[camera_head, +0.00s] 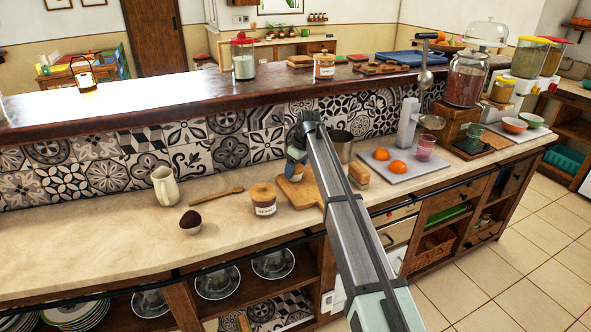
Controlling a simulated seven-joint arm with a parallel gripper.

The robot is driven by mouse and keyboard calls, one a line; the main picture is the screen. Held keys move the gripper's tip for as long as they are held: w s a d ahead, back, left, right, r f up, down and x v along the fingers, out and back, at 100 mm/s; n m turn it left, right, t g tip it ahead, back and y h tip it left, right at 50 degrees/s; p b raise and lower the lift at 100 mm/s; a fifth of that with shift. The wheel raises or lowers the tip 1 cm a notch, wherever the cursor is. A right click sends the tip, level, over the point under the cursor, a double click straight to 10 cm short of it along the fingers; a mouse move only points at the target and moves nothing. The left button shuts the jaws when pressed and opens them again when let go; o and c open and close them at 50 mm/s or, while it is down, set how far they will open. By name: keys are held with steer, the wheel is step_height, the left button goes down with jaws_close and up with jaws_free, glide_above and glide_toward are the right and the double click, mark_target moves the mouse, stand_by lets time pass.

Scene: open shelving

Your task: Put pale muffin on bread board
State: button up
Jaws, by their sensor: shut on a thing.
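My gripper (296,165) is over the back left part of a wooden bread board (301,194) on the counter. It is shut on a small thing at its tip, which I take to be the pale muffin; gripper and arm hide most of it. I cannot tell whether it touches the board. My arm covers the board's right side.
A labelled jar (264,201) stands just left of the board, with a wooden utensil (217,195) and a cream jug (165,186) further left. A metal pot (341,147) is behind my arm. A white board (402,176) with orange fruits lies right. The front left counter is clear.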

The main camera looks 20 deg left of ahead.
steer(key=shift+f, duration=0.2)
steer(key=shift+f, duration=0.1)
steer(key=o, duration=1)
steer(key=shift+o, duration=0.2)
steer(key=v, duration=1.2)
steer(key=shift+d, duration=0.1)
